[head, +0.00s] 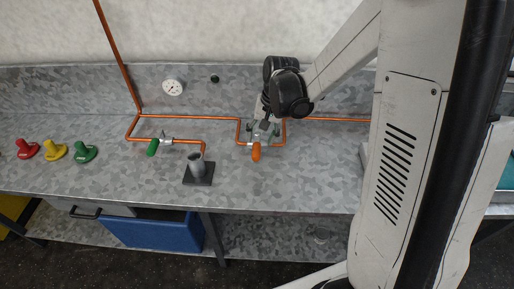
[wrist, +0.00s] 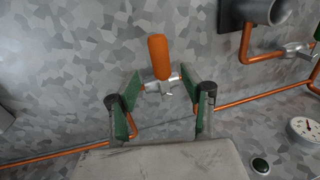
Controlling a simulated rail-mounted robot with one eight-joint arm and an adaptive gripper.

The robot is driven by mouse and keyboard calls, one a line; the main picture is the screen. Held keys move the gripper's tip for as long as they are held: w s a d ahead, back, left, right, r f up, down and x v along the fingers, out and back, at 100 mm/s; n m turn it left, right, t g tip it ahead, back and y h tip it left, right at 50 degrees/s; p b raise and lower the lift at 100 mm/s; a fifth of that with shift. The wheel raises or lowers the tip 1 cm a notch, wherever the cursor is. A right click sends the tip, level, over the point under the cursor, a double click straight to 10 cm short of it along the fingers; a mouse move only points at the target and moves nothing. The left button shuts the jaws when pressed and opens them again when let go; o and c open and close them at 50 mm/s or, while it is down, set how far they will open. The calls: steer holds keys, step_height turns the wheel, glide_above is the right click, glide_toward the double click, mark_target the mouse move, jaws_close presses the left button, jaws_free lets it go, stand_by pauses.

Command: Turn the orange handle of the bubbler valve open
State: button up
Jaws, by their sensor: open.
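The orange handle (head: 256,151) belongs to a valve set in the copper pipe on the grey bench. In the wrist view the orange handle (wrist: 158,57) points up, away from the silver valve body (wrist: 163,85). My gripper (head: 262,128) is over the valve in the head view, and its fingers are partly hidden there. In the wrist view my gripper (wrist: 162,86) is open, with one green-padded finger on each side of the valve body. The handle lies just beyond the fingertips, and nothing is held.
A green-handled valve (head: 153,147) and a grey pipe stub on a dark plate (head: 199,174) are to the left. Red (head: 27,149), yellow (head: 55,151) and green (head: 84,152) knobs stand further left. A gauge (head: 172,88) is on the back panel. A blue bin (head: 155,232) sits below.

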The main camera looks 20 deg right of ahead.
mark_target(257, 148)
steer(key=shift+w+a+f, duration=0.1)
steer(key=shift+a+f, duration=0.1)
steer(key=shift+f, duration=0.8)
steer(key=shift+w+a+f, duration=0.1)
steer(key=shift+a+f, duration=0.1)
steer(key=shift+f, duration=0.75)
steer(key=shift+a+f, duration=0.2)
steer(key=shift+f, duration=0.8)
steer(key=shift+c, duration=0.5)
jaws_close()
